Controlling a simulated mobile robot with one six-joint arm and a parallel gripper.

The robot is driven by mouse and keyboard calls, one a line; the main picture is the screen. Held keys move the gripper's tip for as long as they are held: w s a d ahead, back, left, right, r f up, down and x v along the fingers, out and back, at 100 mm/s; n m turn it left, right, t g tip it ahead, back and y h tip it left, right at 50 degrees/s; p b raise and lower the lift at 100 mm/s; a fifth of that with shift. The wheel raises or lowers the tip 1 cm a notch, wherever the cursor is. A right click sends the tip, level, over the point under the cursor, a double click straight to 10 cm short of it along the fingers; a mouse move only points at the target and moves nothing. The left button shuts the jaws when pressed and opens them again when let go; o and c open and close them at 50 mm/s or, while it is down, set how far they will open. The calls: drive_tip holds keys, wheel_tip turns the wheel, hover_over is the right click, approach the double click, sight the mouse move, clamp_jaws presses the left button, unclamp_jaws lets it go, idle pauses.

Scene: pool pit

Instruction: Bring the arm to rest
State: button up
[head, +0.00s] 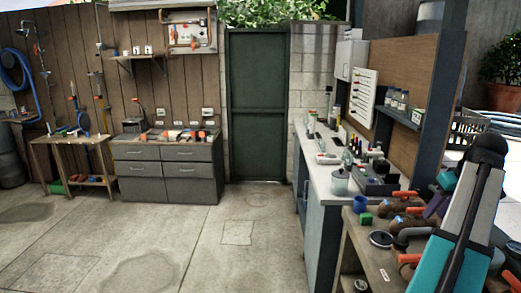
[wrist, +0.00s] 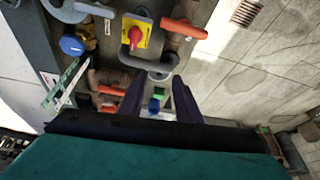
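My arm (head: 470,215), teal and white with a dark joint on top, stands raised at the right edge of the head view, in front of a workbench. My gripper (wrist: 160,85) shows in the wrist view as two dark purple fingers with a clear gap between them. It is open and nothing is held. Through the gap I see a small green block (wrist: 160,92) and a blue cup (wrist: 154,106), beyond the fingers and apart from them. In the head view the arm hides part of the bench's right end.
The workbench (head: 345,238) carries pipe fittings with orange handles (head: 405,194), a blue cup (head: 361,204) and a green block (head: 366,218). Behind it runs a cluttered counter (head: 318,178). A green door (head: 257,105) stands at the back. The floor (head: 200,250) at centre left is clear.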

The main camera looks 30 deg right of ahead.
drive_tip(key=w+a+f+n+g+y, duration=0.1)
drive_tip(key=w+a+f+n+y, duration=0.1)
drive_tip(key=w+a+f, duration=0.65)
drive_tip(key=w+a+f+n+g+y, duration=0.15)
drive_tip(key=w+a+f, duration=0.35)
drive_tip(key=w+f, duration=0.55)
drive_tip(key=w+a+f+n+g+y, duration=0.15)
drive_tip(key=w+a+f, duration=0.25)
drive_tip(key=a+f, duration=0.6)
drive_tip(key=w+a+f+n+g+y, duration=0.15)
drive_tip(key=w+a+f, duration=0.25)
drive_tip(key=a+f, duration=0.6)
drive_tip(key=s+a+f+n+g+h, duration=0.15)
drive_tip(key=s+a+f, duration=0.25)
drive_tip(key=a+f, duration=0.55)
drive_tip(key=s+a+f+g, duration=0.2)
drive_tip(key=s+a+f, duration=0.3)
drive_tip(key=a, duration=0.8)
drive_tip(key=s+a+f+m+h, duration=0.1)
drive_tip(key=s+a+f, duration=0.2)
drive_tip(key=s+f, duration=0.3)
drive_tip(key=s+a+f+m+h, duration=0.1)
drive_tip(key=s+a+f+h, duration=0.1)
drive_tip(key=s+a+f, duration=0.2)
drive_tip(key=shift+s+a+f+m+g+h, duration=0.3)
drive_tip(key=shift+s+f, duration=1.4)
drive_tip(key=shift+s, duration=1.6)
